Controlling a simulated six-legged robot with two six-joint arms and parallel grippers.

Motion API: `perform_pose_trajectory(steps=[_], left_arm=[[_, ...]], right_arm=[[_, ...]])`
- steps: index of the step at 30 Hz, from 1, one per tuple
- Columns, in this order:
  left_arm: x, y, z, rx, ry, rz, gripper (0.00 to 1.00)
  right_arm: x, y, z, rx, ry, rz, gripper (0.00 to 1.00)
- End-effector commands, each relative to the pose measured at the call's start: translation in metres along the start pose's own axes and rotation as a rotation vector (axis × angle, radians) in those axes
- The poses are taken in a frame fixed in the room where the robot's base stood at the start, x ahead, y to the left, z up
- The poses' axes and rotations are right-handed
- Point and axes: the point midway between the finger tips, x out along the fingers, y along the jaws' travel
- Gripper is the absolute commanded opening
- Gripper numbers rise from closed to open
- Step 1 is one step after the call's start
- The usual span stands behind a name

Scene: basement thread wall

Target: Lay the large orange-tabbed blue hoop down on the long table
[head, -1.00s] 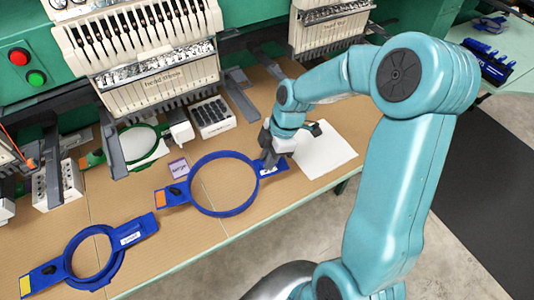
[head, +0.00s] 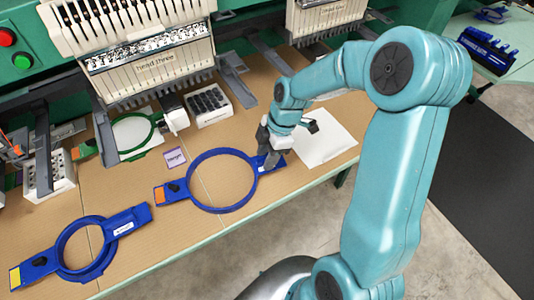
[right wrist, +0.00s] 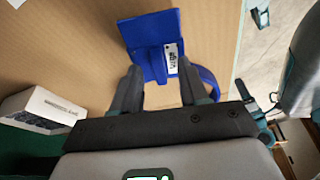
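The large blue hoop (head: 254,191) with an orange tab (head: 160,194) at its left end is flat and level over the front part of the long brown table (head: 120,186). My right gripper (head: 269,158) is at its right-hand end, its fingers closed about the blue bracket there. In the right wrist view the fingers (right wrist: 158,74) stand on either side of that bracket, near its white label (right wrist: 171,58). I cannot tell whether the hoop touches the table or hangs just above it. My left gripper is not in view.
A smaller blue hoop (head: 124,224) with a yellow tab lies at front left. A purple-edged card (head: 175,157), a green hoop (head: 121,122), a white box (head: 209,106) and white paper (head: 325,140) lie behind. The embroidery machine (head: 150,60) overhangs the back.

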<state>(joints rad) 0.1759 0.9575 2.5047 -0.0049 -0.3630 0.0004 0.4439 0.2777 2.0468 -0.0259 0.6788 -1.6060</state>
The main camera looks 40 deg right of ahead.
Motion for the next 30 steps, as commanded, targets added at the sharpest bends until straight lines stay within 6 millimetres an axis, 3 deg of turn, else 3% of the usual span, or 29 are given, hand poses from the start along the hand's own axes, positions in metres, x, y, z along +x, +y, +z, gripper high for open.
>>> perform_pose_trajectory(steps=[11,14,24,30], left_arm=[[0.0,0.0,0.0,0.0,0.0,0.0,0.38],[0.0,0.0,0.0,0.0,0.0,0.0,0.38],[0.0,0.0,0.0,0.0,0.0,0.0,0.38],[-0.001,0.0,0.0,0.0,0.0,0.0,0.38]], right_arm=[[-0.007,0.0,0.0,0.0,0.0,0.003,0.44],[-0.024,0.001,0.0,0.0,0.0,0.006,0.44],[-0.113,0.0,0.0,-0.001,0.0,0.008,0.44],[-0.15,-0.001,0.0,-0.001,0.0,0.005,0.44]])
